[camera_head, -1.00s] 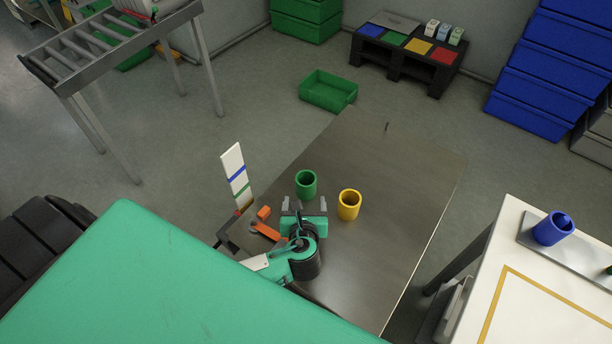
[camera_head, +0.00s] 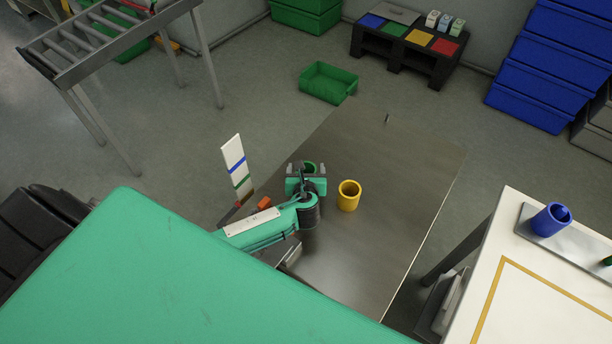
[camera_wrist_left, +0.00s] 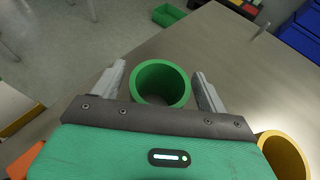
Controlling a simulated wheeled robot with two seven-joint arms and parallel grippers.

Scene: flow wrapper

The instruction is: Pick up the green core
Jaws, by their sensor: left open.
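The green core (camera_head: 309,167) is a hollow cylinder standing upright on the metal table. In the head view my left gripper (camera_head: 306,169) is over it and hides most of it. In the left wrist view the green core (camera_wrist_left: 161,84) lies between the two open fingers of my left gripper (camera_wrist_left: 162,82), with a gap visible on each side. Whether the fingers touch it lower down cannot be told. My right gripper is not in view.
A yellow core (camera_head: 349,196) stands close on the right of the gripper. An orange piece (camera_head: 265,203) and a white striped upright board (camera_head: 236,166) are at the left edge.

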